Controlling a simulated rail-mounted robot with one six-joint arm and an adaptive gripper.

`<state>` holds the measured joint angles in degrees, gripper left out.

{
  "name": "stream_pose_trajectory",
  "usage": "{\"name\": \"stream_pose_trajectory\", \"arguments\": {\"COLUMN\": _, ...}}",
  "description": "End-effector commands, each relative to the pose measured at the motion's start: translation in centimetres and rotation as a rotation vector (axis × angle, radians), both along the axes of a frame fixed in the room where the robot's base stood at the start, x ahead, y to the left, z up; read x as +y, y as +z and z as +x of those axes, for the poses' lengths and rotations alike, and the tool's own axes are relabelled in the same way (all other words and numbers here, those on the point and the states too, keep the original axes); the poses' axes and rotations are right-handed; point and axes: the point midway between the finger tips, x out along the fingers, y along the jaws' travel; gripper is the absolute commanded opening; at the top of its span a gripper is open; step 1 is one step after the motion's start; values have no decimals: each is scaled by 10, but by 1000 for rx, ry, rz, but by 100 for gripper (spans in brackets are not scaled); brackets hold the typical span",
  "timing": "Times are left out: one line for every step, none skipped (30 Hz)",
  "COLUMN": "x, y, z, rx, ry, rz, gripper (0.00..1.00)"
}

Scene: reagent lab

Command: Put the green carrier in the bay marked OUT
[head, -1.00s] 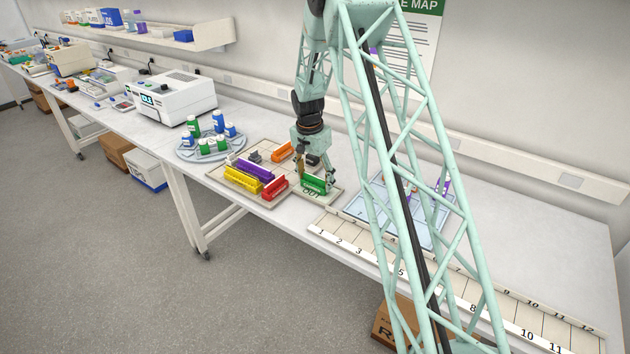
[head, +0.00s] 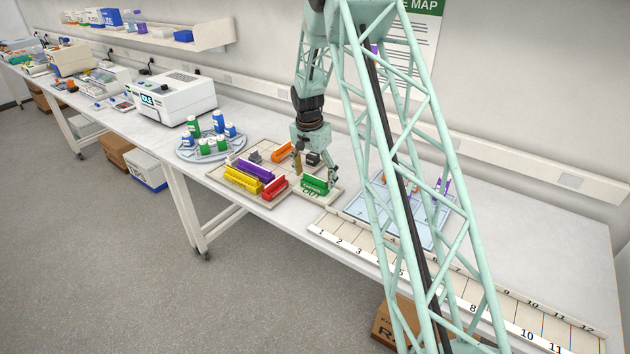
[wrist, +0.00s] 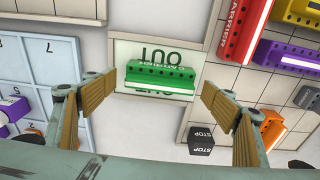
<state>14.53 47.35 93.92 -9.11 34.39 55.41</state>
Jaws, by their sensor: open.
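The green carrier (head: 315,185) lies in the bay marked OUT (head: 309,196), at the right end of the carrier tray. In the wrist view the green carrier (wrist: 160,78) sits between the printed OUT above it and a second, partly covered line of lettering below. My gripper (head: 318,172) is just above the carrier. In the wrist view my gripper (wrist: 158,88) has its fingers wide apart, one on each side of the carrier, with a gap to both ends. It holds nothing.
Left of the bay are a red carrier (head: 274,187), a yellow carrier (head: 243,179), a purple carrier (head: 256,170) and an orange carrier (head: 282,151). A dark STOP block (wrist: 201,140) is near the bay. A blue rack (wrist: 40,85) stands on its other side.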

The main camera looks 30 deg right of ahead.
Motion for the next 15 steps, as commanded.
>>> {"name": "stream_pose_trajectory", "arguments": {"x": 1, "y": 6, "z": 0, "rx": -1, "ry": 0, "rz": 0, "gripper": 78}}
{"name": "stream_pose_trajectory", "arguments": {"x": 1, "y": 9, "z": 0, "rx": 0, "ry": 0, "rz": 0, "gripper": 78}}
{"name": "stream_pose_trajectory", "arguments": {"x": 2, "y": 13, "z": 0, "rx": -1, "ry": 0, "rz": 0, "gripper": 78}}
{"name": "stream_pose_trajectory", "arguments": {"x": 2, "y": 17, "z": -1, "rx": -1, "ry": 0, "rz": 0, "gripper": 78}}
{"name": "stream_pose_trajectory", "arguments": {"x": 2, "y": 21, "z": -1, "rx": -2, "ry": 0, "rz": 0, "gripper": 78}}
{"name": "stream_pose_trajectory", "arguments": {"x": 3, "y": 26, "z": -1, "rx": -2, "ry": 0, "rz": 0, "gripper": 78}}
{"name": "stream_pose_trajectory", "arguments": {"x": 3, "y": 30, "z": -1, "rx": -1, "ry": 0, "rz": 0, "gripper": 78}}
{"name": "stream_pose_trajectory", "arguments": {"x": 4, "y": 34, "z": -2, "rx": -1, "ry": 0, "rz": 0, "gripper": 78}}
{"name": "stream_pose_trajectory", "arguments": {"x": 5, "y": 39, "z": -2, "rx": -1, "ry": 0, "rz": 0, "gripper": 78}}
{"name": "stream_pose_trajectory", "arguments": {"x": 5, "y": 43, "z": -2, "rx": -2, "ry": 0, "rz": 0, "gripper": 78}}
{"name": "stream_pose_trajectory", "arguments": {"x": 5, "y": 48, "z": -2, "rx": -2, "ry": 0, "rz": 0, "gripper": 78}}
{"name": "stream_pose_trajectory", "arguments": {"x": 6, "y": 53, "z": -2, "rx": -2, "ry": -1, "rz": 0, "gripper": 78}}
{"name": "stream_pose_trajectory", "arguments": {"x": 7, "y": 58, "z": -3, "rx": -1, "ry": -1, "rz": 0, "gripper": 78}}
{"name": "stream_pose_trajectory", "arguments": {"x": 7, "y": 61, "z": -3, "rx": -1, "ry": -1, "rz": 1, "gripper": 78}}
{"name": "stream_pose_trajectory", "arguments": {"x": 8, "y": 67, "z": -3, "rx": -1, "ry": -1, "rz": 1, "gripper": 78}}
